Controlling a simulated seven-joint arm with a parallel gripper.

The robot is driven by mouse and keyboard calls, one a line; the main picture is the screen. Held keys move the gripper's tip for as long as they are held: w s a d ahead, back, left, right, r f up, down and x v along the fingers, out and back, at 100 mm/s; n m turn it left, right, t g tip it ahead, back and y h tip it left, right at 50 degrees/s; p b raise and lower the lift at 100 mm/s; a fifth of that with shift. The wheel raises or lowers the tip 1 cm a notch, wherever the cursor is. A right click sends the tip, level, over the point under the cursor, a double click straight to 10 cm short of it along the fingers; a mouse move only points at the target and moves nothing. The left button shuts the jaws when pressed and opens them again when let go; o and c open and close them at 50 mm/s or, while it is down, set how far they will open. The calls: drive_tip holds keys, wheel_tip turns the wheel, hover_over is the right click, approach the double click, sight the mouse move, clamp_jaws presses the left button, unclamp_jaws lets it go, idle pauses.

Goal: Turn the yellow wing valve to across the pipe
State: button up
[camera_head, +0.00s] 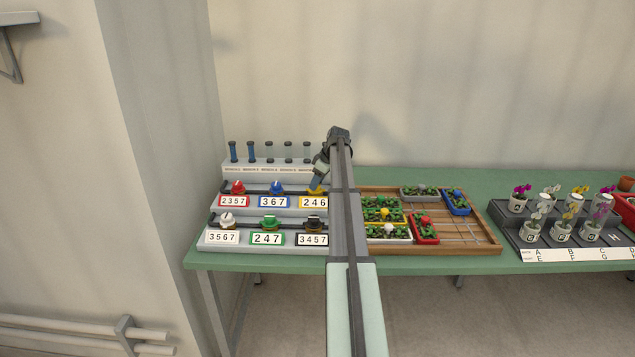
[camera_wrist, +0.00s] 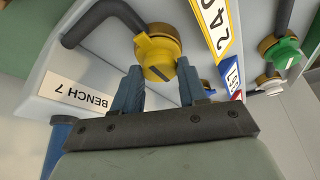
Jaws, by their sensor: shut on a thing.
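The yellow wing valve (camera_wrist: 157,45) sits on a dark pipe (camera_wrist: 104,14) in the wrist view, with a dark mark on its near face. My gripper (camera_wrist: 159,68) has its two blue-grey fingers on either side of the valve's wing and is shut on it. My arm hides what lies just to the right. The wing's exact angle to the pipe is hard to tell.
Red (camera_head: 237,187), blue (camera_head: 276,187), white (camera_head: 227,219), green (camera_head: 269,222) and black (camera_head: 314,221) valves stand close by on the stepped panel. A row of tubes (camera_head: 261,152) stands behind. A wooden tray (camera_head: 470,247) of planters lies to the right.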

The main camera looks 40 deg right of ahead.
drive_tip(key=shift+m, duration=0.3)
drive_tip(key=m, duration=0.1)
drive_tip(key=m+h, duration=0.1)
drive_tip(key=m, duration=0.1)
drive_tip(key=shift+a+m+h, duration=0.25)
drive_tip(key=shift+m+h, duration=0.15)
drive_tip(key=m+h, duration=0.1)
drive_tip(key=m, duration=0.3)
drive_tip(key=shift+a+m+h, duration=0.15)
drive_tip(key=shift+m+h, duration=0.15)
drive_tip(key=shift+h, duration=0.1)
drive_tip(key=m+g+h, duration=0.1)
drive_tip(key=m, duration=0.3)
drive_tip(key=shift+w+a, duration=0.1)
drive_tip(key=shift+w, duration=0.05)
drive_tip(key=shift+w+m+g+h, duration=0.1)
drive_tip(key=shift+m+g+h, duration=0.25)
drive_tip(key=shift+m, duration=0.85)
drive_tip(key=shift+m+g+h, duration=0.25)
drive_tip(key=shift+m+g, duration=0.1)
drive_tip(key=shift+m, duration=0.85)
drive_tip(key=o, duration=1)
drive_tip(key=shift+o, duration=0.2)
drive_tip(key=shift+a, duration=0.1)
